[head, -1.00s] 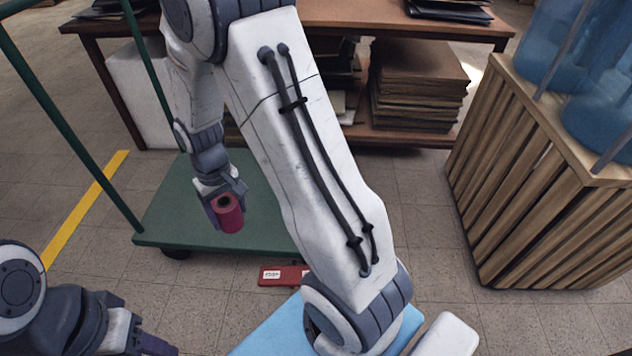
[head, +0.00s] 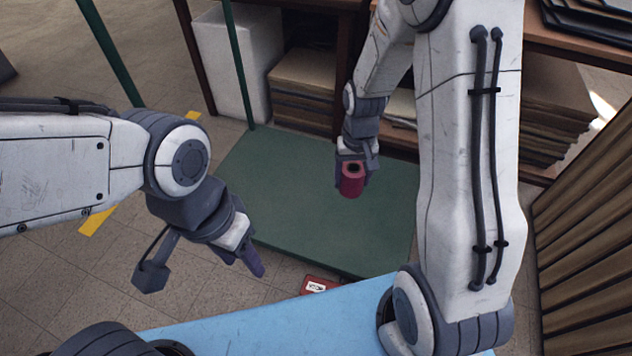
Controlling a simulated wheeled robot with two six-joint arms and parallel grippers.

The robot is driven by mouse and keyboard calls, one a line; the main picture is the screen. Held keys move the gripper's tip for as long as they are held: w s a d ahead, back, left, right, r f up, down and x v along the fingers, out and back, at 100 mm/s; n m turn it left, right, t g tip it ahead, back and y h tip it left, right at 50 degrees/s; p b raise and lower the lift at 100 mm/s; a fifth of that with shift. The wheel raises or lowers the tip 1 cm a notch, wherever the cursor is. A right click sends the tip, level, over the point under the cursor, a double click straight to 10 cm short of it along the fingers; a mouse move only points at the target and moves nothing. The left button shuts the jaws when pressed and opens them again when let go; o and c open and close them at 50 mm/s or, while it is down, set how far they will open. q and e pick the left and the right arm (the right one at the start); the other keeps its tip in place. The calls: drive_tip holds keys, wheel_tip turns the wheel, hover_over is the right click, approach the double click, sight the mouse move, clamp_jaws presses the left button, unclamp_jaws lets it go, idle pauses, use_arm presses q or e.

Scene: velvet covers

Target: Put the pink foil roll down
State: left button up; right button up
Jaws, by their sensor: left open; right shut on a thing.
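The pink foil roll (head: 351,182) is a short, dark pink cylinder with a dark hole in its top end, near the middle of the head view. My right gripper (head: 354,168) is shut on it and holds it over the green cart platform (head: 310,200). The roll looks close to upright. The gap between the roll and the platform is hard to judge. My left gripper (head: 254,262) is open and empty, in front of the platform's near left edge.
A small red item (head: 318,285) with a white label lies on the floor at the platform's near edge. Green cart posts (head: 237,60) rise at the back left. Shelving with stacked boards (head: 302,90) stands behind, and a slatted wooden crate (head: 585,250) at the right. Most of the platform is clear.

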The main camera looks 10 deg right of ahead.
drive_tip(key=s+d+f+m+b, duration=0.2)
drive_tip(key=d+f+m, duration=0.6)
drive_tip(key=f, duration=0.5)
drive_tip(key=shift+m, duration=0.3)
drive_tip(key=w+a+f+b, duration=0.1)
drive_tip(key=a+f, duration=0.1)
drive_tip(key=a, duration=0.1)
drive_tip(key=w+a+f+b, duration=0.2)
drive_tip(key=a+f, duration=0.1)
drive_tip(key=w+a+f+b, duration=0.2)
drive_tip(key=shift+w+a+f, duration=0.1)
drive_tip(key=shift+a+f, duration=0.1)
drive_tip(key=shift+a, duration=0.2)
drive_tip(key=shift+w+a+f+b, duration=0.1)
drive_tip(key=shift+w+a+b, duration=0.05)
drive_tip(key=shift+a+b, duration=0.15)
drive_tip(key=b, duration=0.3)
hover_over(336, 228)
wheel_tip(336, 228, down, 4)
drive_tip(key=shift+w+f, duration=0.1)
drive_tip(key=o, duration=1.4)
use_arm(q)
wheel_tip(336, 228, down, 11)
drive_tip(key=shift+w, duration=0.4)
use_arm(e)
drive_tip(key=shift+o, duration=0.2)
use_arm(q)
drive_tip(key=shift+d+r, duration=0.1)
